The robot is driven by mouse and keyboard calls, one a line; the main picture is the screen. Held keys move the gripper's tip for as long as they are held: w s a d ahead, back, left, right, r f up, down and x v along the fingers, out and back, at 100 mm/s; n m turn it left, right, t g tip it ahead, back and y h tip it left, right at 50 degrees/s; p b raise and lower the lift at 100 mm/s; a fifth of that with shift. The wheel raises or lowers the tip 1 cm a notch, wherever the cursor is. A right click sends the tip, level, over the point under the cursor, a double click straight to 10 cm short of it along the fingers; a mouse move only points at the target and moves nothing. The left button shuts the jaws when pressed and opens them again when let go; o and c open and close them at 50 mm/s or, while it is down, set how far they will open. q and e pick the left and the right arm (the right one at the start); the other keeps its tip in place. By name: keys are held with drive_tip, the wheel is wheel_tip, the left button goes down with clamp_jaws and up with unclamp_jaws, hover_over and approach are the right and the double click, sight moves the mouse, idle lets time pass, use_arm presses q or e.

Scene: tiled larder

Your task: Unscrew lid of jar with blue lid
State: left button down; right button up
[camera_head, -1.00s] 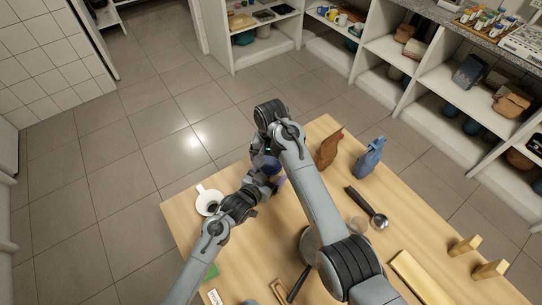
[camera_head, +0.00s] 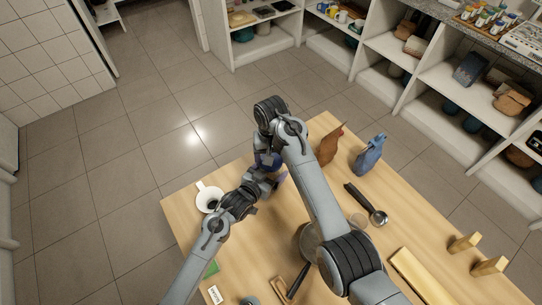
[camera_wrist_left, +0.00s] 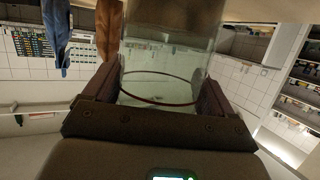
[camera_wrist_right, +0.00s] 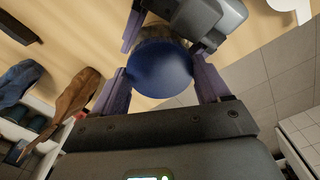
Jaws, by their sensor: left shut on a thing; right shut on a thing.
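The blue lid (camera_wrist_right: 160,75) of the jar fills the middle of the right wrist view, on top of the jar. My right gripper (camera_wrist_right: 160,88) is shut on this lid, one finger on each side. The clear glass jar body (camera_wrist_left: 165,75) shows in the left wrist view, between the fingers of my left gripper (camera_wrist_left: 152,95), which is shut on it. In the head view the jar is mostly hidden where both my grippers meet, near the table's far left edge; a bit of blue lid (camera_head: 266,159) shows. I cannot tell whether the lid has turned.
A white cup (camera_head: 208,198) stands left of my left gripper. A brown bag (camera_head: 331,146) and a blue bag (camera_head: 369,156) stand to the right of my right arm.

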drive_tip(key=o, duration=1.1)
drive_tip(key=shift+o, duration=0.2)
drive_tip(key=shift+r, duration=0.1)
drive_tip(key=shift+r, duration=2.15)
use_arm(q)
unclamp_jaws()
drive_tip(key=shift+s+a+r, duration=0.2)
drive_tip(key=shift+s+a, duration=0.1)
drive_tip(key=shift+s, duration=0.15)
use_arm(e)
drive_tip(key=shift+r, duration=0.2)
use_arm(q)
drive_tip(key=p+v, duration=0.2)
drive_tip(key=v, duration=0.7)
drive_tip(key=shift+s, duration=0.3)
use_arm(e)
drive_tip(key=shift+r, duration=0.95)
